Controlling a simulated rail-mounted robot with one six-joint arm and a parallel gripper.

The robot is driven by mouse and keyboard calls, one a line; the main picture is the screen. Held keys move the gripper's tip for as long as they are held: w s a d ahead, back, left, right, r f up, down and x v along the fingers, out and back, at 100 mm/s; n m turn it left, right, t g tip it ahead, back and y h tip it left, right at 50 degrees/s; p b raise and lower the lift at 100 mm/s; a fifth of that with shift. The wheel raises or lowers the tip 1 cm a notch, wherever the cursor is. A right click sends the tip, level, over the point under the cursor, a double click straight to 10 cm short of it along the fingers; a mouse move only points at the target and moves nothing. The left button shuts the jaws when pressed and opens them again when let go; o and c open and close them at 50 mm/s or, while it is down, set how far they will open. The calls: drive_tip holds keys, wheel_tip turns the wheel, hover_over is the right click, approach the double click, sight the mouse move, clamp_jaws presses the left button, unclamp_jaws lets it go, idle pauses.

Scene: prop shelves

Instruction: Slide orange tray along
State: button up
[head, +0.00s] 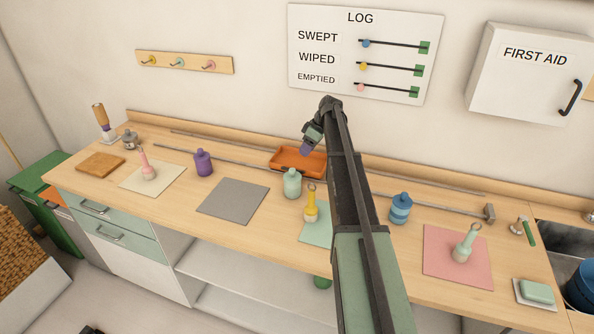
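The orange tray (284,163) is a shallow open tray on the wooden counter. It lies at the grey rails near the back, right of the middle, and its right end comes up close to my arm in the picture.
A purple bottle (203,163) stands in front of the rail to the left. A mint bottle (292,184) stands just before the tray. A yellow bottle (310,206) and a blue jar (400,209) stand nearer and right. A grey mat (233,200) is bare.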

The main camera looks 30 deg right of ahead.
drive_tip(key=b+x, duration=0.6)
drive_tip(key=x, duration=0.3)
drive_tip(key=shift+b, duration=0.4)
drive_tip(key=shift+r, duration=0.15)
clamp_jaws()
